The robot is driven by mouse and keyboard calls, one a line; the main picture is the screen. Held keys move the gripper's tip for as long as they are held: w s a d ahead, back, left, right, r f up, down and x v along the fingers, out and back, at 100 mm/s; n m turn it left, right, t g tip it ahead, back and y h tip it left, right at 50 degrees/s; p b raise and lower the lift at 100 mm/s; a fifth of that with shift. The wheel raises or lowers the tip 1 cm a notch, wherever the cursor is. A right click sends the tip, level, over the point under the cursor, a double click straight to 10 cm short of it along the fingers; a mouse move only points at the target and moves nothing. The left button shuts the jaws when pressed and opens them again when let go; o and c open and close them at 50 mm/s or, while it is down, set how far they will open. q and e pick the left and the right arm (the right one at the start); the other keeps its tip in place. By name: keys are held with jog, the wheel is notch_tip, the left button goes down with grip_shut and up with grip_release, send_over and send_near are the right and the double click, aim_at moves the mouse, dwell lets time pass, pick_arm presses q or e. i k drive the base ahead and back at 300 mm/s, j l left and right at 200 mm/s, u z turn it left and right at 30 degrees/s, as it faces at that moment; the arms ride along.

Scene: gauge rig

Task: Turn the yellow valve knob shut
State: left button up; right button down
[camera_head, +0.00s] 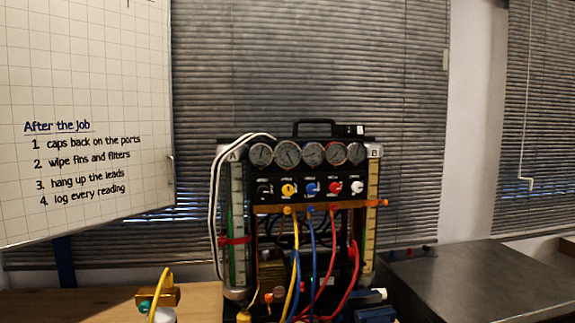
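The yellow valve knob (289,190) is on the black front panel of the gauge rig (325,183), second from the left in a row of knobs. It is round with a darker mark on its face; the mark is too small to read its setting. A black knob (264,190) is to its left and a blue knob (311,188) to its right. Nothing covers the yellow knob. Neither of my grippers shows in the head view.
Yellow, blue and red hoses (293,250) hang from the manifold below the knobs. Glass columns flank the panel, with a white cable (214,215) looping at left. A brass valve with a yellow hose (158,296) stands lower left. The grey bench (485,285) at right looks mostly clear.

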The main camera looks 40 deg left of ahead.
aim_at(288, 189)
jog(key=u, duration=1.25)
